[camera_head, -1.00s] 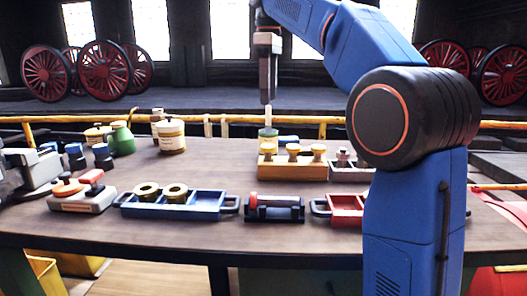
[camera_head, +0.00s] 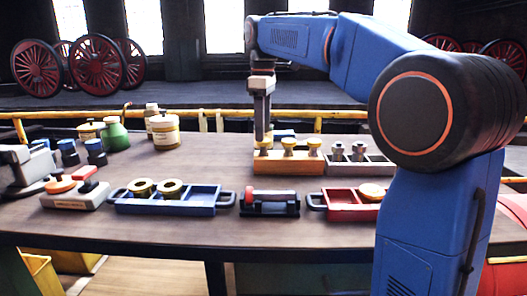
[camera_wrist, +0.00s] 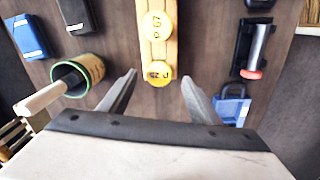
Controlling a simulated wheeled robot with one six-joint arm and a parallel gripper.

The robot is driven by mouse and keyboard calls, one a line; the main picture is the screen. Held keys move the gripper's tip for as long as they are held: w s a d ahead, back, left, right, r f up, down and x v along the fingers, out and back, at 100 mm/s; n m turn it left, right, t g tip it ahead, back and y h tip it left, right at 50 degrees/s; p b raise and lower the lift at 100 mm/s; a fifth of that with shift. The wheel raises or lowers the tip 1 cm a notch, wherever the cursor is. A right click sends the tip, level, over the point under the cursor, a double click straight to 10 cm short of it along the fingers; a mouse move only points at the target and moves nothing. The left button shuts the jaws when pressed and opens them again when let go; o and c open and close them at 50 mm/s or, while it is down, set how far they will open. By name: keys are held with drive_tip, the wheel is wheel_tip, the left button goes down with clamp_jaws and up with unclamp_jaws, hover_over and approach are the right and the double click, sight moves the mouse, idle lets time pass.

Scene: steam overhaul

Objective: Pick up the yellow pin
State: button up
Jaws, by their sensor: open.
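The wooden block (camera_head: 287,163) bears three yellow-topped pins in a row: a left one (camera_head: 262,143), a middle one (camera_head: 288,144) and a right one (camera_head: 314,144). My gripper (camera_head: 261,138) points down just above the left end of the block. In the wrist view my gripper (camera_wrist: 159,76) is open and empty. A yellow pin head (camera_wrist: 158,73) with dark lettering lies between its fingertips in the picture; contact cannot be told. Another yellow pin head (camera_wrist: 157,25) sits farther along the block, and the third is not visible there.
A grey-pin rack (camera_head: 358,167) stands right of the block. A jar (camera_wrist: 88,72) with a brush stands close to the gripper's left finger.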

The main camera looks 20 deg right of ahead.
sight(264, 154)
drive_tip(key=shift+d+f, duration=0.1)
drive_tip(key=shift+f, duration=2.55)
clamp_jaws()
